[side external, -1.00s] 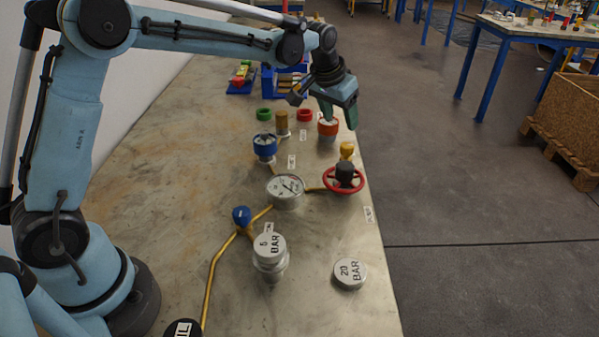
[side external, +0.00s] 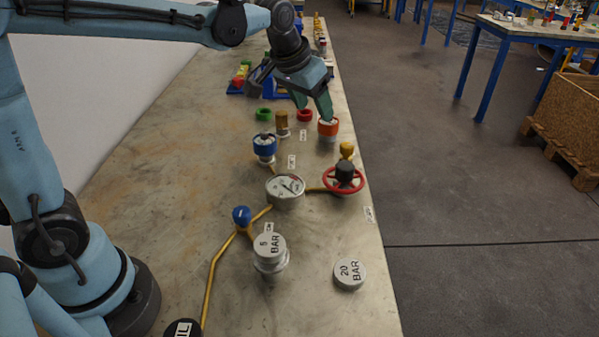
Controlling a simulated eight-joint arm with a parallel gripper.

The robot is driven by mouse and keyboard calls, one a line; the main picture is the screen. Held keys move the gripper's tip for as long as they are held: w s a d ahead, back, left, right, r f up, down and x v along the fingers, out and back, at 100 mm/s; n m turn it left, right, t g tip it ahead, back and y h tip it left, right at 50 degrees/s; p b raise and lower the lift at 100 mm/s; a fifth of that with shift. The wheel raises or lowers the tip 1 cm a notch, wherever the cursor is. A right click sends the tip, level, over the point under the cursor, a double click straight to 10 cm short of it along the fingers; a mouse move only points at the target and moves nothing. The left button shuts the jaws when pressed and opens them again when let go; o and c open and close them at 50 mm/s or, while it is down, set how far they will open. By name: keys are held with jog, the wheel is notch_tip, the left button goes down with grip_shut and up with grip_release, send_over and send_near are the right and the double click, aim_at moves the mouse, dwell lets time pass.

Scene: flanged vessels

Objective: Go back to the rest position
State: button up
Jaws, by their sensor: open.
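My gripper (side external: 314,104) hangs in the upper middle of the side external view, its green fingers pointing down and apart, with nothing between them. It appears just above and left of the orange-rimmed vessel (side external: 328,128); how far above the table it is, I cannot tell exactly. A blue-rimmed vessel (side external: 264,149) stands to the lower left of it. A red ring (side external: 304,115) and a green ring (side external: 263,114) lie on the table near the fingers.
A gauge (side external: 286,190), a red handwheel (side external: 343,180), a blue valve knob (side external: 241,216), a 5 BAR vessel (side external: 270,250) and a 20 BAR lid (side external: 350,273) are on the nearer table (side external: 170,190).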

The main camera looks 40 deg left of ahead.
jog(key=s+f+t, duration=0.1)
jog(key=s+f, duration=0.3)
jog(key=s, duration=1.3)
jog(key=shift+s+a+t, duration=0.15)
jog(key=shift+a+t, duration=0.05)
jog(key=shift+t, duration=0.2)
